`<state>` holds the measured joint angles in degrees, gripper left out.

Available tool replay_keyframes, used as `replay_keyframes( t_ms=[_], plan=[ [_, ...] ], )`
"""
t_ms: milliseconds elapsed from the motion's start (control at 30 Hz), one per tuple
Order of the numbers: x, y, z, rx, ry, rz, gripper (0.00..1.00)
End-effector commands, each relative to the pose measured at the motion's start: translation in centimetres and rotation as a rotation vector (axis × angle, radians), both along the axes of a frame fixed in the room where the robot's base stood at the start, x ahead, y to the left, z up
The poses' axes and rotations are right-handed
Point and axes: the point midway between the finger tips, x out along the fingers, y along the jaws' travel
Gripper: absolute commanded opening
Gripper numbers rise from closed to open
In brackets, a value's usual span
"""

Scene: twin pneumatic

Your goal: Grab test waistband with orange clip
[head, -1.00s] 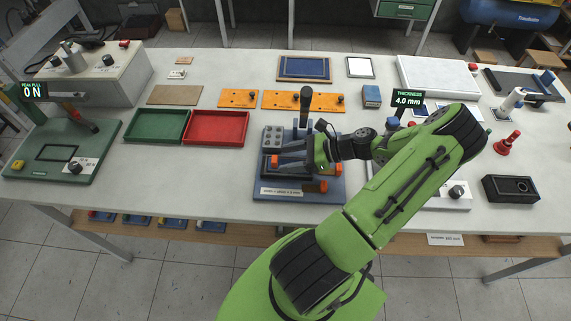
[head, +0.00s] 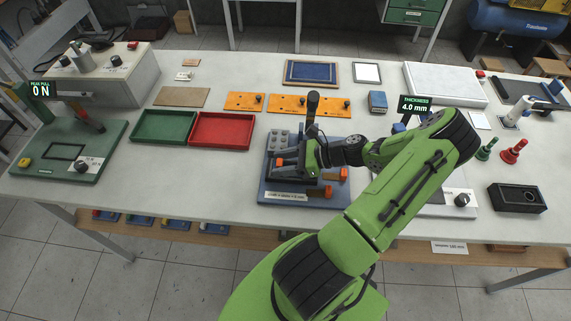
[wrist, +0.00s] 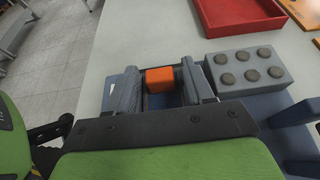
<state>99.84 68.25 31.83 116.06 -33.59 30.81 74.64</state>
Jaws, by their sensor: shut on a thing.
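My gripper (head: 290,165) is low over the blue fixture base (head: 270,192), beside a grey block with round studs (head: 281,137). In the wrist view an orange block-shaped piece (wrist: 160,79), which looks like the orange clip, sits between the two grey fingers, and my gripper is shut on it. The same block with studs is to the right of the fingers there (wrist: 243,66). Two other orange pieces show in the head view, one at the right (head: 333,173) and one at the front (head: 327,191) of the fixture. I cannot make out the waistband's fabric.
A dark upright lever (head: 312,105) rises behind my gripper. Green (head: 163,127) and red (head: 222,130) trays lie to the left, and orange plates (head: 300,104) lie behind. A thickness display (head: 415,106) stands to the right, partly behind my arm.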

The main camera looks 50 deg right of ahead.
Motion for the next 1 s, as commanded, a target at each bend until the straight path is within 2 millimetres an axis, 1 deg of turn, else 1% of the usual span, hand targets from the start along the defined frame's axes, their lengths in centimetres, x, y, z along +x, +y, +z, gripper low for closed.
replay_keyframes(
  t_ms=[167, 233, 267, 467, 700, 800, 900, 1000],
  plan=[
    [0.0, -0.1, 2.2, -0.004, -0.002, 0.001, 0.17],
    [0.0, -0.1, 3.3, -0.003, -0.001, 0.000, 0.17],
    [-0.2, -0.3, 3.5, -0.003, -0.001, -0.003, 0.17],
    [-4.0, -3.3, 3.2, -0.003, 0.000, -0.008, 0.17],
    [-10.2, -8.0, 3.2, -0.003, -0.002, -0.008, 0.17],
    [-12.2, -9.5, 3.2, -0.002, -0.003, -0.006, 0.17],
    [-13.5, -10.5, 3.2, -0.001, -0.003, -0.003, 0.17],
    [-14.1, -10.9, 3.3, 0.000, -0.002, -0.001, 0.17]
  ],
)
